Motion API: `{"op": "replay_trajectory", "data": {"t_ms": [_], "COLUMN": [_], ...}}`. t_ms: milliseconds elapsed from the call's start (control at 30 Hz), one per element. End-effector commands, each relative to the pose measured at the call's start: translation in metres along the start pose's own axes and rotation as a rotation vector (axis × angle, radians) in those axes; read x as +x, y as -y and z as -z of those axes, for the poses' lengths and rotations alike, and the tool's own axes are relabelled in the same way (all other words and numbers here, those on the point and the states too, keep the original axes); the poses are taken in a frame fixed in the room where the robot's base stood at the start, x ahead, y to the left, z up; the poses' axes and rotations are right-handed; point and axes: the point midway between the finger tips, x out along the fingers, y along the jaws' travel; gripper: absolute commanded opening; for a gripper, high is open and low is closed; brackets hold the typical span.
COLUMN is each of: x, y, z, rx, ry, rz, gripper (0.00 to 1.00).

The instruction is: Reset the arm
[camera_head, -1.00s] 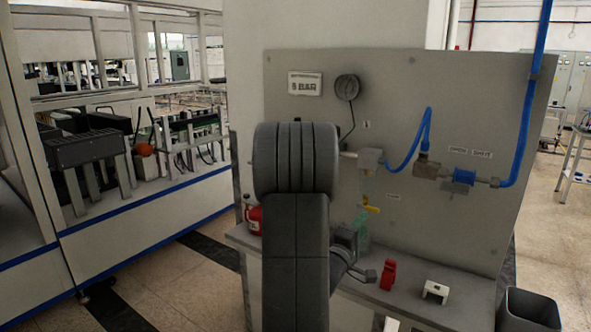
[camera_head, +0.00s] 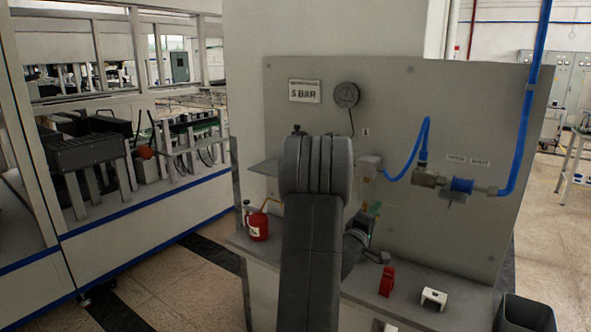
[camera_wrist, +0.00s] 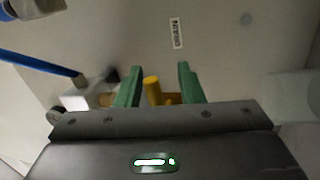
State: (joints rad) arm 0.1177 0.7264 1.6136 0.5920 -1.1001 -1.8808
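My gripper (camera_wrist: 157,85) shows two green fingers standing apart in the wrist view. A yellow valve handle (camera_wrist: 152,88) shows between them, and the fingers do not visibly press on it. The "DRAIN" label (camera_wrist: 175,33) is on the panel above. In the head view my arm stands in front of the grey panel (camera_head: 470,120). Only a little green of my gripper (camera_head: 375,208) shows beside the arm there, and most of it is hidden.
A blue hose (camera_head: 531,100) runs down the right. A dark bin (camera_head: 527,312) stands at bottom right.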

Motion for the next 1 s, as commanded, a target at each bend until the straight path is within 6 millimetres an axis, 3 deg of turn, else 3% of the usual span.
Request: {"op": "replay_trajectory", "data": {"t_ms": [300,1000], "x": [-0.002,-0.012], "y": [0.006,0.012], "z": [0.0,0.01], "rx": [0.158,0.178], "ry": [0.035,0.001], "rz": [0.004,0.035], "gripper": [0.34,0.34]}}
